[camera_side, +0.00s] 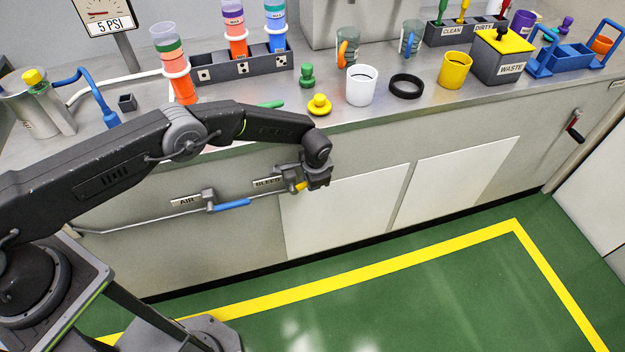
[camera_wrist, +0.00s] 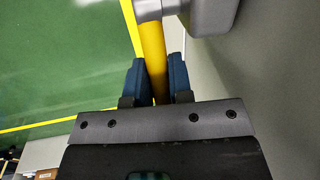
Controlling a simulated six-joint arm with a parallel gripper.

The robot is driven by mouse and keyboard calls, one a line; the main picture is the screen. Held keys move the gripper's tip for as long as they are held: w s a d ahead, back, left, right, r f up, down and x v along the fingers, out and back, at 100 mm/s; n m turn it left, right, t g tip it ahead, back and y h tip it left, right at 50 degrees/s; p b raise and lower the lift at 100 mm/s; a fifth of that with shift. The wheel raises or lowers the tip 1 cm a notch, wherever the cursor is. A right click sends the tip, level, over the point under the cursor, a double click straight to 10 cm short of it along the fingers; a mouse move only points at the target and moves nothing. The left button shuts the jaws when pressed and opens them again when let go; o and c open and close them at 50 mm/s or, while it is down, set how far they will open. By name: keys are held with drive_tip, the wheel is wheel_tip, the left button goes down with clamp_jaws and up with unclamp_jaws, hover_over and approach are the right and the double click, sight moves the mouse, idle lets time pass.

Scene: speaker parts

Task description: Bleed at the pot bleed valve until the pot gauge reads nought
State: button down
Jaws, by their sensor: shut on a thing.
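The yellow handle of the bleed valve (camera_side: 299,187) shows at the cabinet front beside the BLEED label (camera_side: 268,182). My gripper (camera_side: 308,184) is at this handle and hides part of the valve. In the wrist view, the blue fingers of my gripper (camera_wrist: 156,82) are shut on the yellow handle (camera_wrist: 152,45), one on each side. A gauge (camera_side: 100,10) at the top left carries a 5 PSI plate (camera_side: 110,25); its upper dial is cut off and I cannot read the needle exactly. A metal pot (camera_side: 30,108) with a yellow knob stands at the bench's left end.
An AIR valve with a blue handle (camera_side: 232,205) sits on the same pipe, left of my gripper. Above, the bench holds a white cup (camera_side: 361,88), a yellow cup (camera_side: 455,70) and a WASTE box (camera_side: 501,62). The green floor (camera_side: 450,280) in front is clear.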

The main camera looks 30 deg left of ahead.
drive_tip(key=shift+r, duration=0.15)
drive_tip(key=shift+s+a+r+t+h, duration=0.25)
drive_tip(key=shift+r+t+h, duration=0.1)
drive_tip(key=shift+t+h, duration=0.35)
drive_tip(key=shift+s+a+r+t+h, duration=0.2)
drive_tip(key=shift+r+t+h, duration=0.15)
drive_tip(key=shift+t+h, duration=0.35)
drive_tip(key=c, duration=1)
unclamp_jaws()
drive_tip(key=shift+c, duration=0.2)
drive_tip(key=v, duration=1.3)
drive_tip(key=shift+r, duration=0.35)
drive_tip(key=shift+s, duration=0.1)
